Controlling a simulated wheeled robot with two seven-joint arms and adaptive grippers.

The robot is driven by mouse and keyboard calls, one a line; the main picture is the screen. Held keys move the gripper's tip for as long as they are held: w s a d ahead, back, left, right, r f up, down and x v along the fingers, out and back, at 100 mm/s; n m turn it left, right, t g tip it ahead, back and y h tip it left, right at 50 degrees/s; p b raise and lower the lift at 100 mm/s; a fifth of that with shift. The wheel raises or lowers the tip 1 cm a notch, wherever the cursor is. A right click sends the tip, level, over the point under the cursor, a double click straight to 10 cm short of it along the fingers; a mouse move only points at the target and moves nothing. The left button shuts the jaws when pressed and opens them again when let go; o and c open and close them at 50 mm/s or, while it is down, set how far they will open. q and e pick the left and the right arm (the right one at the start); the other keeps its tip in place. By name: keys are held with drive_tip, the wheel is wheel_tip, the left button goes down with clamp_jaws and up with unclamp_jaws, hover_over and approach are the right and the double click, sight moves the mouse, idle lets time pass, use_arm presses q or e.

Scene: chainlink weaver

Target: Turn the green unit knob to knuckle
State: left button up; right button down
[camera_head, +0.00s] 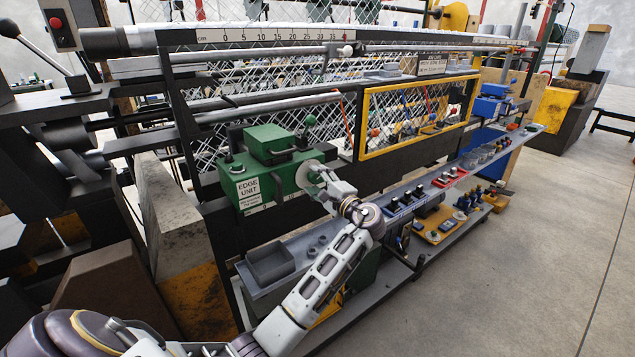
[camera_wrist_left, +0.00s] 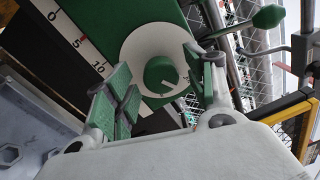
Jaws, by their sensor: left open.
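The green edge unit (camera_head: 245,187) is mounted on the machine's front, with a small label reading "EDGE UNIT". On its right side is a pale round dial (camera_head: 306,173). In the left wrist view the dial (camera_wrist_left: 135,44) carries a round green knob (camera_wrist_left: 158,72) with a light pointer line; I cannot read any dial marks. My left gripper (camera_head: 322,182) is at the dial. In the wrist view its open green-padded fingers lie to either side of the knob, with visible gaps. I cannot tell how deep they reach. My right gripper is not in view.
A green-balled lever (camera_head: 311,120) rises beside the unit. A yellow-framed mesh window (camera_head: 418,113) is to the right. Below runs a grey shelf with an open tray (camera_head: 270,265) and small parts. The floor (camera_head: 530,250) at right is clear.

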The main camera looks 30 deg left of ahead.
use_arm(q)
drive_tip(key=v, duration=1.2)
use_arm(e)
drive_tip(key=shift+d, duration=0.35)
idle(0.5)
